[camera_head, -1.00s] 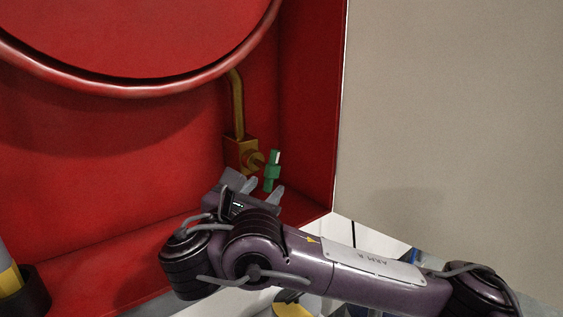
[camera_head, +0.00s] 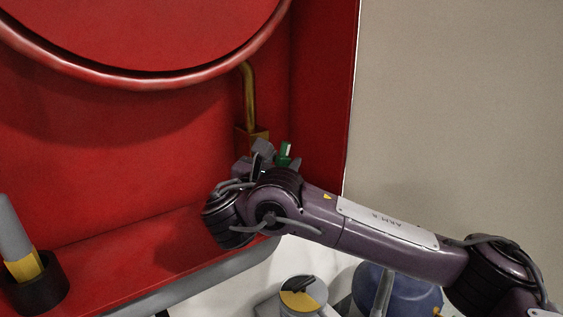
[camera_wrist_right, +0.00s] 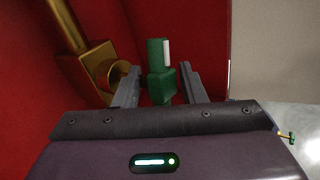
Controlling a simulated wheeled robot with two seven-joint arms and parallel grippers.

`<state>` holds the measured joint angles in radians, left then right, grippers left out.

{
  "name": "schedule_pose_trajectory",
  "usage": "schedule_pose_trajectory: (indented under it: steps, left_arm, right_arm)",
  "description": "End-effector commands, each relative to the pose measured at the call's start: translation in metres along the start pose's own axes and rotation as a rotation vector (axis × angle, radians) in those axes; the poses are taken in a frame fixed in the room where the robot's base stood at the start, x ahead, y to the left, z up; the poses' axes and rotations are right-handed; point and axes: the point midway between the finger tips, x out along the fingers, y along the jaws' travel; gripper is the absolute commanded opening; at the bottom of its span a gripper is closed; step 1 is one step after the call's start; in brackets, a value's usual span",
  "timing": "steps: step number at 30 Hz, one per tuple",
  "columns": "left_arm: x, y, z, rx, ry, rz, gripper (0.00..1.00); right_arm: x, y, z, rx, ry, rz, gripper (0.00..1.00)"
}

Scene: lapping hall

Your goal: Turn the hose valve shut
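The hose valve has a brass body (camera_head: 252,136) on a brass pipe inside the red cabinet. Its green handle (camera_head: 285,152) has a white stripe and is partly hidden behind my right gripper (camera_head: 277,154) in the head view. In the right wrist view the green handle (camera_wrist_right: 160,72) stands upright between the two fingers of my right gripper (camera_wrist_right: 157,84). The fingers are apart, with a gap visible on either side of the handle. The brass body (camera_wrist_right: 92,68) is just left of the fingers there. My left gripper is not in view.
A large red hose reel (camera_head: 130,70) fills the upper left of the cabinet. A grey and yellow nozzle (camera_head: 18,240) stands in a black holder (camera_head: 40,288) at lower left. The cabinet's right wall (camera_head: 325,90) is close beside the valve.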

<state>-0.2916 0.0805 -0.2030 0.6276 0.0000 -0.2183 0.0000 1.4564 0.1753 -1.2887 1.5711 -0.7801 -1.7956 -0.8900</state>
Motion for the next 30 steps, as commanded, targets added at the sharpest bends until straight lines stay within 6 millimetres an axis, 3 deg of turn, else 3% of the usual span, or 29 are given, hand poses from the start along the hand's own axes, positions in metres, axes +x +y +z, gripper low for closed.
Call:
schedule_pose_trajectory:
  steps: [1,10,20,30]
  left_arm:
    - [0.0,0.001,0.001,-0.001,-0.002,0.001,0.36]
    - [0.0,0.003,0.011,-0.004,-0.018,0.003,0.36]
    - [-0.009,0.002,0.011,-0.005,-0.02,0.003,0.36]
    - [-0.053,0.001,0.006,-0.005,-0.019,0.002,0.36]
  right_arm:
    - [0.0,0.0,0.0,0.0,0.0,0.0,0.37]
    - [0.0,0.0,0.0,0.0,0.0,0.0,0.0]
    - [0.0,0.0,0.002,0.022,0.036,-0.005,0.0]
    - [-0.001,0.001,0.006,0.143,0.227,-0.034,0.0]
